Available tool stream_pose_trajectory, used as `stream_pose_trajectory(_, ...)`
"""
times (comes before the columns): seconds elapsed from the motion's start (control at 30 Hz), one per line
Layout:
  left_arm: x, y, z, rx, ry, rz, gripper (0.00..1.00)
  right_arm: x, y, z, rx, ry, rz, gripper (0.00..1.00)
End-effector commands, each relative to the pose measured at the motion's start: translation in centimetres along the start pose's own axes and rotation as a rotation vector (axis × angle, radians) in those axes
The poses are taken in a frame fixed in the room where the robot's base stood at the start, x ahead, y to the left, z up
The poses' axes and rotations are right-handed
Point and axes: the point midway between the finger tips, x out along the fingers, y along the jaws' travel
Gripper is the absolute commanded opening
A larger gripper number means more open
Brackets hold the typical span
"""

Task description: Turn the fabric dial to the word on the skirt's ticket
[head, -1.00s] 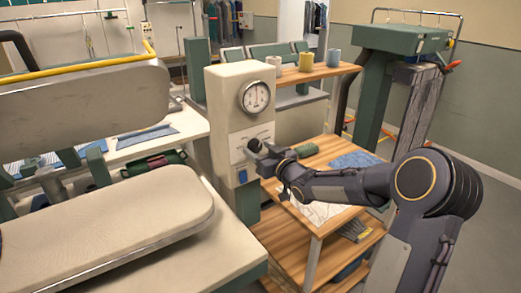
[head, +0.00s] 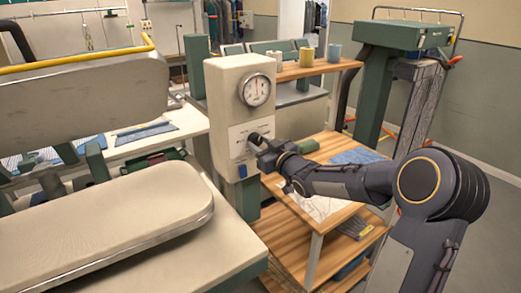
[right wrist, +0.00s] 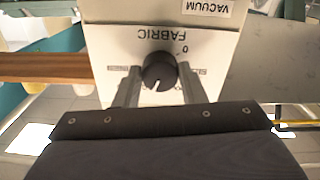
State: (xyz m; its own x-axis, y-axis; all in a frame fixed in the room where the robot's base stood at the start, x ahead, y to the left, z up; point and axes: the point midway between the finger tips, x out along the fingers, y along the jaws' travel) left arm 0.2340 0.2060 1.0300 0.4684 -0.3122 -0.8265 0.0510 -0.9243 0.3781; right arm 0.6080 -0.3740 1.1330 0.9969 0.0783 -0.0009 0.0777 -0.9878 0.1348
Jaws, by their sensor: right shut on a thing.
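The fabric dial (right wrist: 158,72) is a round black knob with a white pointer line on a pale plate. It sits below the upside-down word FABRIC in the right wrist view. Its pointer faces down and slightly left in that picture; the small words around the plate are too blurred to read. My right gripper (right wrist: 153,85) is shut on the dial, one finger at each side. In the head view my right gripper (head: 260,143) is at the front of the cream control box (head: 225,110). I cannot make out a skirt or a readable ticket. My left gripper is out of view.
A round gauge (head: 256,90) is above the dial and a blue switch (head: 242,171) below it. The padded pressing board (head: 120,215) fills the left front. A wooden shelf unit (head: 290,235) with folded cloths stands right of the box, under my arm.

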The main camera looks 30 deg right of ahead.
Motion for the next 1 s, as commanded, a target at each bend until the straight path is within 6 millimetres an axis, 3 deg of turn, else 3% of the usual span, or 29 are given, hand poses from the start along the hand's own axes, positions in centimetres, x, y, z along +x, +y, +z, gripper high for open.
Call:
stream_pose_trajectory(0.03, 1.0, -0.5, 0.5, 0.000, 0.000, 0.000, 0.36, 0.0, -0.1, 0.5, -0.037, 0.004, 0.001, 0.14)
stream_pose_trajectory(0.4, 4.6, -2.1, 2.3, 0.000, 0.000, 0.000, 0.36, 0.0, 0.0, 0.4, -0.376, 0.003, 0.001, 0.14)
stream_pose_trajectory(1.0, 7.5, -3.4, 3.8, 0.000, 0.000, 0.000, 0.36, 0.0, 0.1, 0.0, -0.825, 0.001, 0.001, 0.14)
